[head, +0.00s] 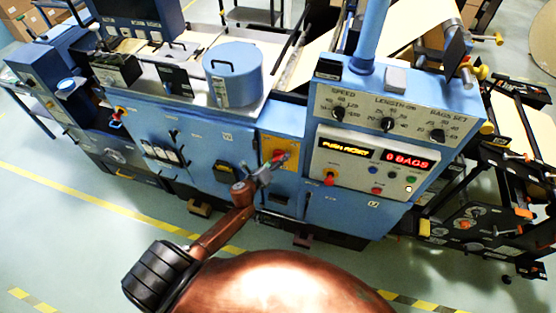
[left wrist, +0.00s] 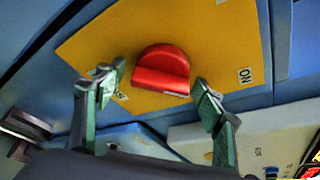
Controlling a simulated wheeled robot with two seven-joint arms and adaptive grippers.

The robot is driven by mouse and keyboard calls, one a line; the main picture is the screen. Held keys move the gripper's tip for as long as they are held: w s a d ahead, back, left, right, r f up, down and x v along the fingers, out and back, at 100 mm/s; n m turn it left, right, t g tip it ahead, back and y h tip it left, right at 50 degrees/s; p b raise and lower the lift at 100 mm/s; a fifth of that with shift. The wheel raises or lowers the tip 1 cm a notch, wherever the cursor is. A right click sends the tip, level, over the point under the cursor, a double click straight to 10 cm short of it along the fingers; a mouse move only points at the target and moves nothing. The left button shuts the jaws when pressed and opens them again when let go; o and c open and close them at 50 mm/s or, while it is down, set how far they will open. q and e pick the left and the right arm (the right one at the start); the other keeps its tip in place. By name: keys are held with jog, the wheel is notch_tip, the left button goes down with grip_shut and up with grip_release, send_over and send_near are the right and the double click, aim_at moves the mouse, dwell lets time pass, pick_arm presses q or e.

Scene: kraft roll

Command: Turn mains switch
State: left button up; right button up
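The mains switch is a red rotary knob (left wrist: 162,72) on a yellow plate (left wrist: 215,40) in the left wrist view. An "ON" label (left wrist: 245,75) is on the plate to the knob's right; another label near the left finger is partly hidden. In the head view the yellow plate (head: 270,146) is on the blue machine front, with the knob partly hidden by my gripper. My left gripper (head: 272,166) is at the plate. In the left wrist view its fingers (left wrist: 158,80) are spread, one on either side of the knob, with gaps; contact does not show. My right gripper is not visible.
A blue cylinder (head: 233,75) stands on top. Open floor (head: 70,215) lies in front.

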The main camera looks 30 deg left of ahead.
pick_arm(q)
jog(key=c, duration=1.1)
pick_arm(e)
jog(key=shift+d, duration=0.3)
